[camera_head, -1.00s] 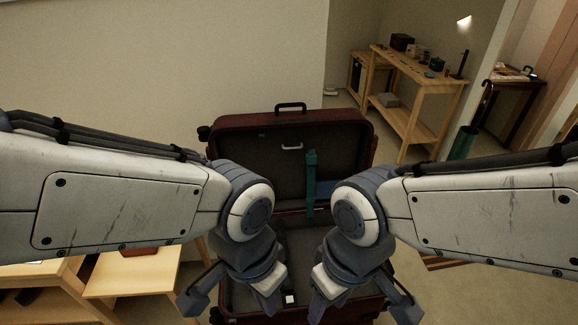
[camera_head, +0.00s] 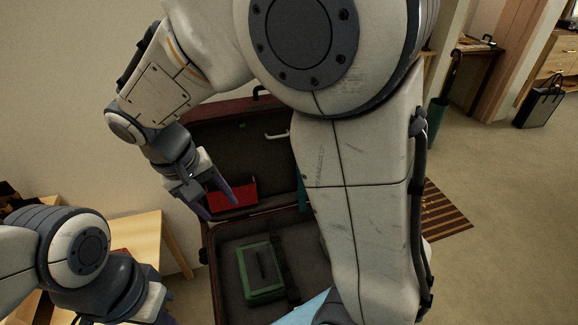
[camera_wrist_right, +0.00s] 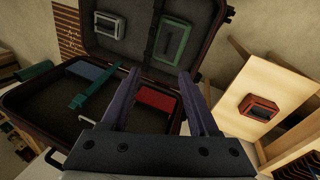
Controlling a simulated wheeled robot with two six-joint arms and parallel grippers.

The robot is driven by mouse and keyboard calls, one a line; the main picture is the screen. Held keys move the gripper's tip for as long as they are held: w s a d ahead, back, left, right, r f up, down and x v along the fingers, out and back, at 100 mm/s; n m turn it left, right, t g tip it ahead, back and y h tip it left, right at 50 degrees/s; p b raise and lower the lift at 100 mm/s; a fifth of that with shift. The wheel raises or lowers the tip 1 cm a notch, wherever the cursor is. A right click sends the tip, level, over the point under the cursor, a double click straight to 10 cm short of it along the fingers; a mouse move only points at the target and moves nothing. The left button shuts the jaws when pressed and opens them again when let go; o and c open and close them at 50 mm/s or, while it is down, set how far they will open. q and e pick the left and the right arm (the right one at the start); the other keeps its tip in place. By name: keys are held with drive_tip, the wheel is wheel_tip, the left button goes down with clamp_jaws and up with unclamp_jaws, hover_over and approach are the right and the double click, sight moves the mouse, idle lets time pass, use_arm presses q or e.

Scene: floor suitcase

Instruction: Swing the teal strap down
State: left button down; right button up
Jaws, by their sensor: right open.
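The teal strap (camera_head: 301,187) stands upright by the open suitcase's lid (camera_head: 235,145). My arm hides most of it in the head view. In the right wrist view the whole strap (camera_wrist_right: 97,90) shows, running slantwise over the lid between the blue and red pieces. My right gripper (camera_head: 222,210) is open and empty, low in front of the lid's left part by the red piece. In the right wrist view its fingers (camera_wrist_right: 160,74) are apart, with the strap outside them to the left. My left gripper (camera_head: 163,316) is cut off at the bottom edge.
A red piece (camera_head: 230,193) sits low in the lid, and a blue piece (camera_wrist_right: 88,71) shows there too. A green-framed case (camera_head: 260,272) lies in the suitcase base (camera_head: 222,285). A wooden table (camera_head: 135,240) stands at left. Open floor (camera_head: 500,200) lies at right.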

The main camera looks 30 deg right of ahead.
drive_tip(key=w+d+f+m+g+h+b, duration=0.1)
drive_tip(key=w+d+f+m+h+b, duration=0.2)
drive_tip(key=w+d+f+m, duration=0.4)
drive_tip(key=w+d+f+m+h+b, duration=0.25)
drive_tip(key=w+d+f+b, duration=0.2)
drive_tip(key=w, duration=0.45)
use_arm(q)
wheel_tip(320, 180, down, 14)
drive_tip(key=b, duration=0.3)
drive_tip(key=shift+r+b, duration=0.2)
drive_tip(key=shift+b, duration=0.2)
use_arm(e)
drive_tip(key=w+d+f+m+h, duration=0.1)
drive_tip(key=d+f+m, duration=0.2)
drive_tip(key=d, duration=0.5)
drive_tip(key=w+d+f+m+g+h, duration=0.1)
drive_tip(key=d+f+m+h, duration=0.1)
drive_tip(key=d, duration=0.6)
drive_tip(key=w+d+f+m+g+h, duration=0.1)
drive_tip(key=w+d+f+m, duration=0.1)
drive_tip(key=d+f+m, duration=0.3)
drive_tip(key=shift+w+d+m, duration=0.1)
drive_tip(key=shift+d+m, duration=0.25)
drive_tip(key=shift+d, duration=1.35)
clamp_jaws()
drive_tip(key=shift+r, duration=0.1)
drive_tip(key=shift+w+r, duration=0.1)
drive_tip(key=shift+w, duration=0.1)
